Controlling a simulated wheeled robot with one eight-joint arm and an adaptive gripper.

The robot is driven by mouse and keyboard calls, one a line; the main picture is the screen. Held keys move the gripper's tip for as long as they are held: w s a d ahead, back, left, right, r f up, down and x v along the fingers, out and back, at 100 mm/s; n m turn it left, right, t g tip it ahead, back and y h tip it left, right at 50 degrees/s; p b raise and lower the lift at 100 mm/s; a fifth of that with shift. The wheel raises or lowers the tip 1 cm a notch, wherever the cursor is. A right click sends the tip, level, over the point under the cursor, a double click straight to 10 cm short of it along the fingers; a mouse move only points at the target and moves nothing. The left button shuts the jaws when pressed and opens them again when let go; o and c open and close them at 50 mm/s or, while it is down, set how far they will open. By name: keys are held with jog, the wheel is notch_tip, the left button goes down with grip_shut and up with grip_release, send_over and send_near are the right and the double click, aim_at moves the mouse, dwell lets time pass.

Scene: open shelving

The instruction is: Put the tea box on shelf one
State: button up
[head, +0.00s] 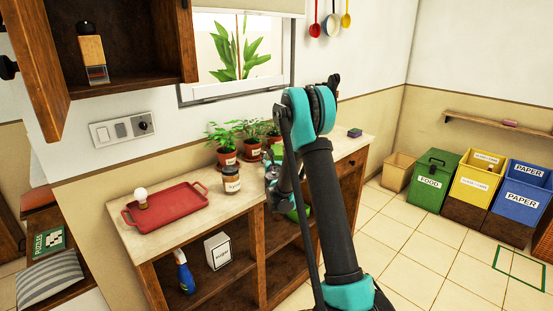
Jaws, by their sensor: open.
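I cannot pick out a tea box for certain, as no readable label marks one. A small dark purple box (355,132) lies on the right end of the counter, behind my arm. A small pinkish item (510,124) lies on the wall shelf (470,119) at the right. My arm rises from the bottom and bends down over the counter. My gripper (273,176) is at its far end, near the potted plants, partly hidden by my own arm. It is open, and I see nothing held in it.
The counter (150,248) holds a red tray (170,209) with a light bulb, a jar (231,180) and potted plants (226,147). A white box (217,251) and blue spray bottle (184,272) stand below. An open wall cabinet (130,87) hangs upper left. Bins (434,180) line the right wall; the floor before them is mostly clear.

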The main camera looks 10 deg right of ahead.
jog(key=shift+w+d+f, duration=0.1)
jog(key=shift+w+d, duration=0.05)
jog(key=shift+w, duration=0.75)
jog(key=shift+w+d+f, duration=0.15)
jog(key=shift+w+d, duration=0.05)
jog(key=shift+w, duration=0.75)
jog(key=shift+w+d+f, duration=0.1)
jog(key=shift+w+d, duration=0.05)
jog(key=shift+w, duration=0.75)
jog(key=c, duration=1.3)
jog(key=shift+r, duration=0.1)
